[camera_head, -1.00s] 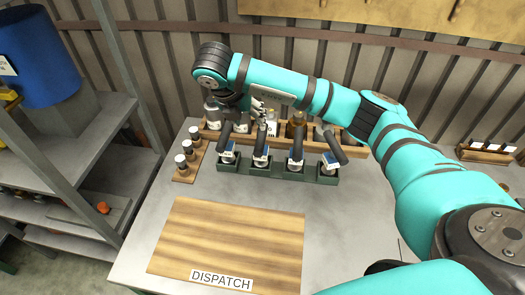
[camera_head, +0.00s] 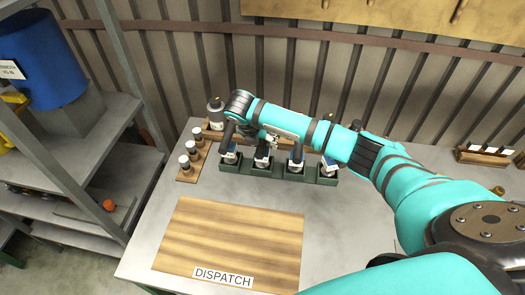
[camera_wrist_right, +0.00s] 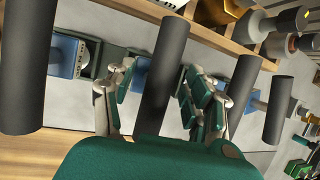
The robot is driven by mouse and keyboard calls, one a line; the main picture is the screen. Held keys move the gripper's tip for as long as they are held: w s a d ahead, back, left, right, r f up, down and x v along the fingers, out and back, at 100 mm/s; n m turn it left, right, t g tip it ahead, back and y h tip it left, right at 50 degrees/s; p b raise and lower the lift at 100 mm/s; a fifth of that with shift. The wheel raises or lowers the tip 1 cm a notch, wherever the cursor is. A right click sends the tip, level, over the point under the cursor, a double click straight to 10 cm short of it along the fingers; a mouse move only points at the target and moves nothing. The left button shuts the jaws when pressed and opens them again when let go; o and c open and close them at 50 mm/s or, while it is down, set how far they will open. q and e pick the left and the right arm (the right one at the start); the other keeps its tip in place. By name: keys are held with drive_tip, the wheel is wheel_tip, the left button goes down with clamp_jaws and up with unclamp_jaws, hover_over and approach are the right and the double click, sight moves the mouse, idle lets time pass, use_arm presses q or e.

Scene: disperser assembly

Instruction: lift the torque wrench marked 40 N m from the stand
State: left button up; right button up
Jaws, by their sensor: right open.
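Several torque wrenches with dark handles and blue-and-white heads stand in a row in a green stand (camera_head: 262,171). Their labels are too small to read in the head view, so I cannot tell which is marked 40 N m. My right gripper (camera_wrist_right: 155,98) is open, its two fingers on either side of one dark wrench handle (camera_wrist_right: 166,70); I cannot tell whether they touch it. Other wrench handles stand to the left (camera_wrist_right: 22,70) and right (camera_wrist_right: 242,92) of it. In the head view my right arm hides part of the row. My left gripper is not in view.
A wooden rack of small capped bottles (camera_head: 187,172) stands left of the stand. A wooden DISPATCH board (camera_head: 228,240) lies bare in front. A small rack (camera_head: 485,155) is at the right. Shelves (camera_head: 75,130) stand left.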

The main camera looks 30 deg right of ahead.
clamp_jaws()
idle(0.3)
idle(0.4)
